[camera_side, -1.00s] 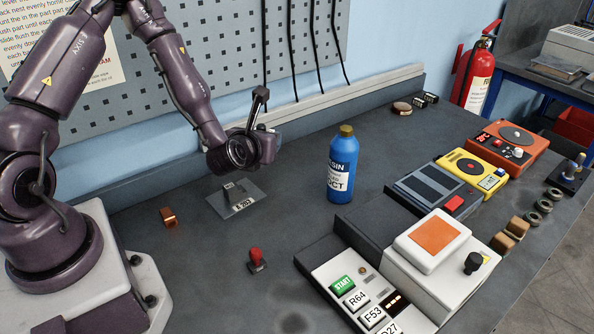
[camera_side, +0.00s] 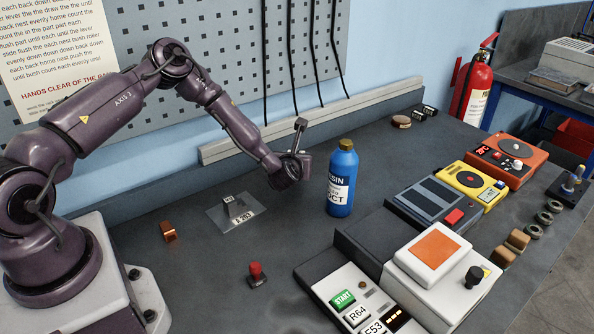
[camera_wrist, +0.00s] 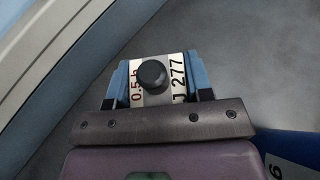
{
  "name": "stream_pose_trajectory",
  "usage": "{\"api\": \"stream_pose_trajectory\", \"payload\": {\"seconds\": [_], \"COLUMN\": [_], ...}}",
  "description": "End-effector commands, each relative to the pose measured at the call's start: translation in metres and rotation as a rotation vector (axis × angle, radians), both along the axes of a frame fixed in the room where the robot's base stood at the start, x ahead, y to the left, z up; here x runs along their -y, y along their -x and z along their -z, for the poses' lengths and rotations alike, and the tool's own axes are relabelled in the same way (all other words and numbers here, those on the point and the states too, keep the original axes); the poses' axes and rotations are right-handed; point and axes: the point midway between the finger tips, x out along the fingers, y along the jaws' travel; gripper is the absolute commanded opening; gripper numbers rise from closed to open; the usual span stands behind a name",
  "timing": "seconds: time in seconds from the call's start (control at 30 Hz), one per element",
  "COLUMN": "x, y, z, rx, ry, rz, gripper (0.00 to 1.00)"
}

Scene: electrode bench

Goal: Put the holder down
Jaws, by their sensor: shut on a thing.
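In the wrist view, my gripper (camera_wrist: 157,92) is shut on the holder (camera_wrist: 180,82), a piece with a white label reading "0.5 h" and "J 277" and a round black knob on top. Blue parts show on both sides of the label. In the side view, my gripper (camera_side: 284,180) is low over the bench, just left of the blue resin bottle. The holder does not show there, hidden behind my wrist. I cannot tell whether the holder touches the bench (camera_side: 190,275).
The blue bottle (camera_side: 341,180) stands upright close to the right of my gripper. A labelled flat plate (camera_side: 218,218) lies to the left. Grey and white apparatus (camera_side: 432,245) stands on the right.

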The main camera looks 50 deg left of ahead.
Motion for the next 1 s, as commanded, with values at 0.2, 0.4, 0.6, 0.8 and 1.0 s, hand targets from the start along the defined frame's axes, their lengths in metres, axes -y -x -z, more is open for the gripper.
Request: {"api": "stream_pose_trajectory", "payload": {"seconds": [0.2,0.4,0.6,0.8,1.0], "x": [-0.001,-0.002,-0.002,-0.001,-0.001], "y": [-0.006,-0.006,-0.006,-0.005,-0.005], "z": [0.027,0.037,0.036,0.04,0.04], "rx": [-0.001,0.002,0.003,0.001,0.0], "ry": [0.001,-0.002,-0.001,0.0,0.0], "rz": [0.0,0.0,0.0,0.001,0.0], "gripper": [0.12,0.12,0.12,0.67,0.72]}}
